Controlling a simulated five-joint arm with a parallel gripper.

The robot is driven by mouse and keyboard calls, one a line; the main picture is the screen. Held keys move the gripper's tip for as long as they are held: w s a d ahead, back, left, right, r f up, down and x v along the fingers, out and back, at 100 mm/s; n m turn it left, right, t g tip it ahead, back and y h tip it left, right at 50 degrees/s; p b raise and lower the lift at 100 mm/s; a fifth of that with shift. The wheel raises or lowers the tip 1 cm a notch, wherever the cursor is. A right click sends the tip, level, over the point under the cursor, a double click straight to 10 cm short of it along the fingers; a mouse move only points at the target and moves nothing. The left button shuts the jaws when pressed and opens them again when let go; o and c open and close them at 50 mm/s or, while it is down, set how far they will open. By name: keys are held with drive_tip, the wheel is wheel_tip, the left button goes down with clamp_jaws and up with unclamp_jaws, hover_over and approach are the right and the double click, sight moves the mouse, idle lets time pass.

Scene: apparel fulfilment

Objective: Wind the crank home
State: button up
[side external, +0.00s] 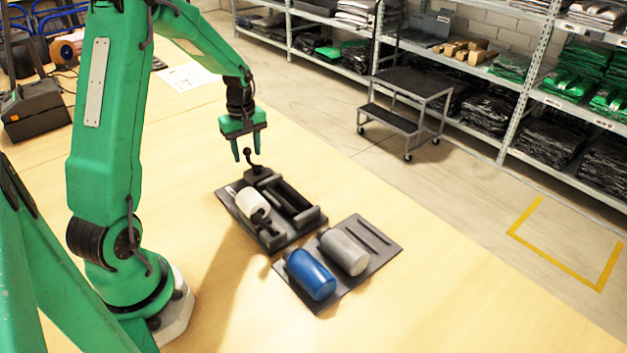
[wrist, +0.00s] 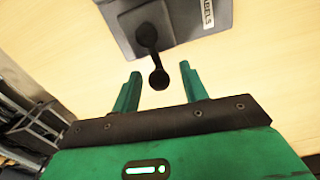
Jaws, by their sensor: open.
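The crank (side external: 249,158) is a dark arm with a round knob, standing at the far end of a black device (side external: 270,238) on the table. In the wrist view the crank (wrist: 147,40) points toward me, and its knob (wrist: 159,79) lies between my fingertips in the picture. My gripper (side external: 249,157) is open, fingers pointing down, above or around the knob; I cannot tell whether it touches. In the wrist view my gripper (wrist: 160,80) shows a finger on each side of the knob, with gaps.
A dark tray (side external: 385,246) beside the device holds a blue roll (side external: 310,275) and a grey roll (side external: 344,251). A plate marked LABELS (wrist: 208,14) shows by the crank. A paper sheet (side external: 188,77) lies farther back. The table to the right is clear.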

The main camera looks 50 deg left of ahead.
drive_tip(key=shift+r, duration=3.55)
drive_tip(key=shift+d+r, duration=0.35)
drive_tip(key=shift+d, duration=0.05)
drive_tip(key=s+d+r+m+t, duration=0.2)
drive_tip(key=s+d+r+m, duration=0.2)
drive_tip(key=d+r+m, duration=0.6)
drive_tip(key=s+d+m+t, duration=0.3)
drive_tip(key=s+d+m, duration=0.3)
drive_tip(key=s+d, duration=0.4)
drive_tip(key=shift+s+d+r+m+t, duration=0.3)
drive_tip(key=shift+s+d+r+m, duration=0.1)
drive_tip(key=shift+d, duration=0.7)
